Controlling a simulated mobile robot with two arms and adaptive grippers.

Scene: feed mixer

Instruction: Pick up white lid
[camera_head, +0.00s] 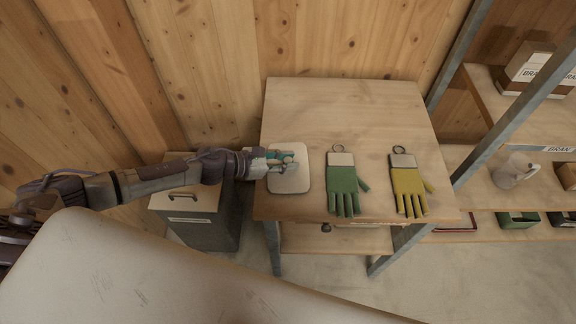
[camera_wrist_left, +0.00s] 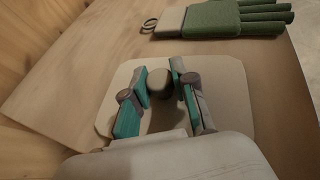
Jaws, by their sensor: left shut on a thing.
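The white lid (camera_head: 291,181) is a flat, rounded rectangle at the left side of the wooden table. It also shows in the left wrist view (camera_wrist_left: 233,115), with a round pale knob (camera_wrist_left: 160,83) at its middle. My left gripper (camera_head: 286,161) is over the lid, its teal-sided fingers on either side of the knob and shut on it. In the left wrist view the gripper (camera_wrist_left: 160,88) reaches in from below. I cannot tell whether the lid touches the table. My right gripper is not in view.
A green glove (camera_head: 343,185) and a yellow glove (camera_head: 408,188) lie on the table (camera_head: 345,105) to the right of the lid. A grey bin (camera_head: 207,232) with a handled top stands left of the table. Shelves (camera_head: 478,190) with boxes and a white jug (camera_head: 513,171) are at the right.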

